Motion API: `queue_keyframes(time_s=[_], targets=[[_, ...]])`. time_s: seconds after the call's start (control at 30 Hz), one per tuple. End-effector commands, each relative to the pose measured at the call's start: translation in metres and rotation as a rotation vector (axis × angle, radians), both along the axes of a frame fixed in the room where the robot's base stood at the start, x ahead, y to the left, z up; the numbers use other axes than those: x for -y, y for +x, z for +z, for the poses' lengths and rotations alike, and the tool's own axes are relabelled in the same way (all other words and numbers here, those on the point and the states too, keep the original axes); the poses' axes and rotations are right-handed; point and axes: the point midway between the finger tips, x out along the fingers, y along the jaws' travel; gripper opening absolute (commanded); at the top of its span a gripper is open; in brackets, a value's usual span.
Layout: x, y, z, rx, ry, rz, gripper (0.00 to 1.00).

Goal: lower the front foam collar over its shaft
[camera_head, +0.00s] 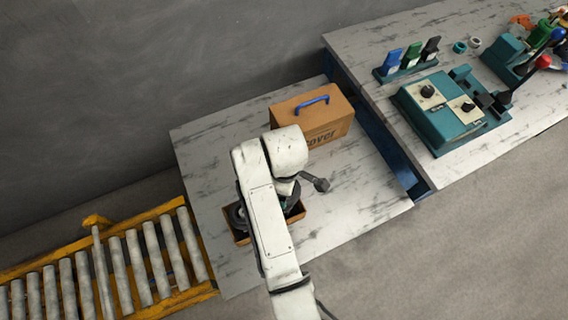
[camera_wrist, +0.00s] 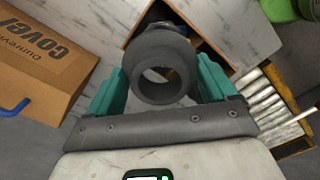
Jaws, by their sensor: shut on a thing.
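In the wrist view, a dark grey foam collar (camera_wrist: 166,48) sits between the two teal fingers of my gripper (camera_wrist: 166,80). My gripper is shut on it, with a finger at each side. The collar's round opening faces the camera, and no shaft can be made out in it. An open brown box (camera_wrist: 214,62) lies beyond the collar, with its contents mostly hidden. In the head view, the box (camera_head: 241,239) is on the pale table under my arm, with dark parts inside.
A closed cardboard box marked "Cover" (camera_head: 310,112) with a blue handle stands behind my arm. A roller conveyor (camera_head: 120,265) adjoins the table at left. A higher workbench (camera_head: 365,50) with teal equipment (camera_head: 448,112) is at right. The table's right front part is bare.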

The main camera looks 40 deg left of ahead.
Motion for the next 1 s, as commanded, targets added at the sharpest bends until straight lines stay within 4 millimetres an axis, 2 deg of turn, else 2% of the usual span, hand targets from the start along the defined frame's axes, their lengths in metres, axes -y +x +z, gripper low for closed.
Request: queue_keyframes(time_s=[0.1,0.27,0.7,1.0], targets=[[-0.009,-0.007,0.001,0.000,-0.001,0.054,0.57],[-0.009,-0.008,-0.005,0.000,-0.001,0.061,0.57],[-0.008,-0.007,-0.033,0.001,0.000,0.056,0.57],[-0.008,-0.007,-0.034,0.002,-0.001,0.056,0.57]])
